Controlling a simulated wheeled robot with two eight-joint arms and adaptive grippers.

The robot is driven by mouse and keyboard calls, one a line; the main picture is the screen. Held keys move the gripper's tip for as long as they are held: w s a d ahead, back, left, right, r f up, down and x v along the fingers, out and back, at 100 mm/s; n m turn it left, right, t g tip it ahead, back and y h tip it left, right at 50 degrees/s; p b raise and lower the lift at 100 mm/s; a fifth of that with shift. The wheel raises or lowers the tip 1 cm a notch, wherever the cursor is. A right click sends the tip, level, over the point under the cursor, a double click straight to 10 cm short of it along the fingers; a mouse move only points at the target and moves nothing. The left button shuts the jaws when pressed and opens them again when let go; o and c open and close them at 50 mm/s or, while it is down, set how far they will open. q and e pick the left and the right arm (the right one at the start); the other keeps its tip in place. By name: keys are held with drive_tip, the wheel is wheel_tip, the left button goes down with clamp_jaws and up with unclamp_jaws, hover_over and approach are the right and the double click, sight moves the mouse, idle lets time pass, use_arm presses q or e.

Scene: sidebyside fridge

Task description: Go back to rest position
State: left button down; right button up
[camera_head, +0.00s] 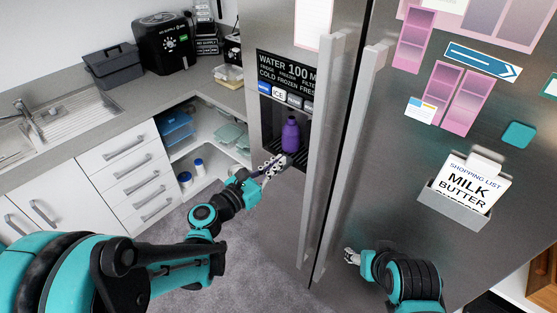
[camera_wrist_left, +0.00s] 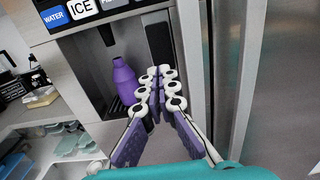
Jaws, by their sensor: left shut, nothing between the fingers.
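My left gripper (camera_head: 272,168) is in front of the fridge's dispenser recess, just below and left of a purple bottle (camera_head: 290,135). In the left wrist view the fingers of my left gripper (camera_wrist_left: 165,75) are shut with nothing between them. The purple bottle (camera_wrist_left: 125,82) stands upright in the recess to the left of the fingers, apart from them. My right gripper (camera_head: 350,256) is low in front of the right fridge door; its fingers are too small to read.
The steel fridge (camera_head: 460,240) has two long vertical handles (camera_head: 325,150) close to my left gripper. Open shelves (camera_head: 215,145) with containers and white drawers (camera_head: 125,160) lie to the left. A shopping list holder (camera_head: 455,205) hangs on the right door. Grey floor below is clear.

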use_arm(q)
drive_tip(key=s+a+f+m+g+y+b, duration=0.1)
drive_tip(key=s+f+m+g+y, duration=0.15)
drive_tip(key=s+f+m, duration=0.4)
drive_tip(key=s+f+m+g+y+b, duration=0.1)
drive_tip(key=s+m+g+y+b, duration=0.2)
drive_tip(key=m, duration=0.7)
drive_tip(key=s+a+f+m+g+y, duration=0.2)
drive_tip(key=s+a+f+m+y, duration=0.3)
drive_tip(key=s+a+m, duration=0.6)
drive_tip(key=shift+a+f+m, duration=0.15)
drive_tip(key=shift+a+m, duration=0.1)
drive_tip(key=shift+m, duration=0.4)
